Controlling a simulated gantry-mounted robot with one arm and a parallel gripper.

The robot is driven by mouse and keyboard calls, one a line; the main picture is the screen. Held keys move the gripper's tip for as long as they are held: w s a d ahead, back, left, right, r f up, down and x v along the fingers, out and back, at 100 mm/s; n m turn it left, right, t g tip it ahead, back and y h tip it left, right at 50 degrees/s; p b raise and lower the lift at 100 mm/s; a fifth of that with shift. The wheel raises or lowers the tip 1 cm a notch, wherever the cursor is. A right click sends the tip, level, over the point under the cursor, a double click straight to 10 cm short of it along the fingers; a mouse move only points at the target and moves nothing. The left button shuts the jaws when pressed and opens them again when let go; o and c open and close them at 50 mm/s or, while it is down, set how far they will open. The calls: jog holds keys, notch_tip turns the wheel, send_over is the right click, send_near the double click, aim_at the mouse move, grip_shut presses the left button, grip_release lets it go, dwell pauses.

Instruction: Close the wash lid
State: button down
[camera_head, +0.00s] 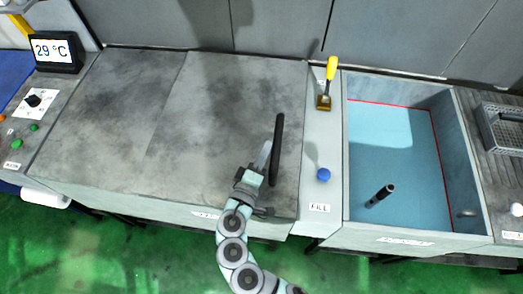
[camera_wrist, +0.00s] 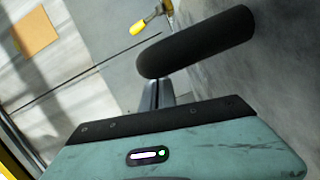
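The wash lid appears to be the worn grey panel (camera_head: 225,110) left of the control strip in the head view; it looks level and covers what is below. Its black bar handle (camera_head: 277,150) stands near its right edge and also crosses the top of the wrist view (camera_wrist: 200,42). My gripper (camera_head: 264,155) is at the handle's left side in the head view. In the wrist view its narrow metal fingers (camera_wrist: 157,93) look close together, with tips partly hidden at the handle. I cannot tell whether they touch it; they are not around it.
A yellow-handled lever (camera_head: 328,80) and a blue knob (camera_head: 323,175) are on the strip right of the lid. A wire basket (camera_head: 503,130) stands at far right, a temperature display (camera_head: 55,52) at far left.

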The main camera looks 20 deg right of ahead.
jog(key=shift+w+a, duration=0.15)
jog(key=shift+a, duration=0.05)
jog(key=a, duration=0.1)
jog(key=a+b, duration=0.1)
jog(key=a, duration=0.1)
jog(key=w+a, duration=0.1)
jog(key=shift+a+r+b, duration=0.15)
jog(key=shift+r+b, duration=0.15)
jog(key=shift+r, duration=0.1)
jog(key=b+v, duration=0.1)
jog(key=v, duration=0.7)
jog(key=shift+s+a, duration=0.1)
jog(key=shift+s, duration=0.3)
jog(key=shift+r, duration=0.1)
